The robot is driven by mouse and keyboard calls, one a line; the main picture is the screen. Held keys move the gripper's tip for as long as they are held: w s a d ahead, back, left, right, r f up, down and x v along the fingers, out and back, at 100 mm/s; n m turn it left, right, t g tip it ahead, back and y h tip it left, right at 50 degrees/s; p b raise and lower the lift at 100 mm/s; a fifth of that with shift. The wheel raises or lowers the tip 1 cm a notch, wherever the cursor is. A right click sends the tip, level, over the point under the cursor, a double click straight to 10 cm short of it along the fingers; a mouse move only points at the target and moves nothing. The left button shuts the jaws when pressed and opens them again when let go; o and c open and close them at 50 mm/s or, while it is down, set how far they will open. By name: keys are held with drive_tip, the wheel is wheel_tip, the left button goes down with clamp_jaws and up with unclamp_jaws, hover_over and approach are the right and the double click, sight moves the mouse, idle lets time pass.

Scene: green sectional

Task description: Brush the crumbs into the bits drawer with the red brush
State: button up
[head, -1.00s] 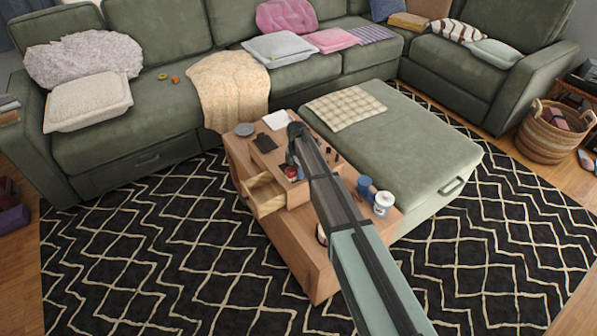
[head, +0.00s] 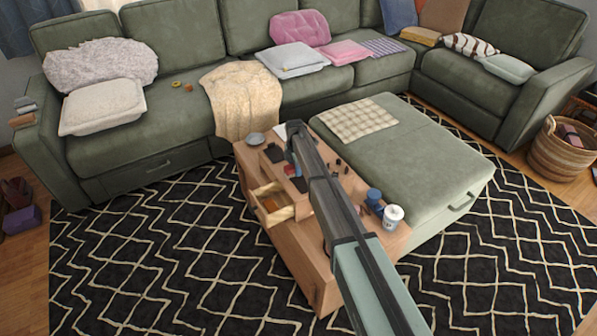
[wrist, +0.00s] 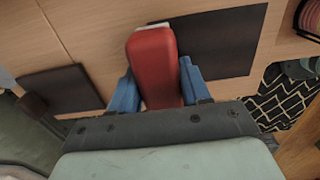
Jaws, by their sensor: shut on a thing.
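My gripper (wrist: 155,90) is shut on the red brush (wrist: 155,65), with its blue fingers on either side of the brush body. A pale edge shows at the brush's far end; its bristles are mostly hidden. In the head view my gripper is over the wooden table, largely hidden by my arm, with a bit of red beside it. The open drawer (head: 258,191) sticks out from the table's left side, with something orange-brown inside. Small dark bits (head: 346,169) lie on the tabletop right of my arm; I cannot tell whether they are crumbs.
A blue cup (head: 374,196) and a white jar (head: 393,216) stand at the table's near right. A grey dish (head: 255,139) sits at its far left. Dark flat pieces (wrist: 218,40) lie on the wood by the brush. The green ottoman (head: 430,160) adjoins the table.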

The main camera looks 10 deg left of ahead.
drive_tip(key=shift+s+d, duration=0.3)
drive_tip(key=shift+d, duration=0.65)
drive_tip(key=shift+s+d, duration=3.45)
drive_tip(key=w+a, duration=0.8)
drive_tip(key=shift+w+r, duration=0.15)
drive_tip(key=shift+r, duration=3.95)
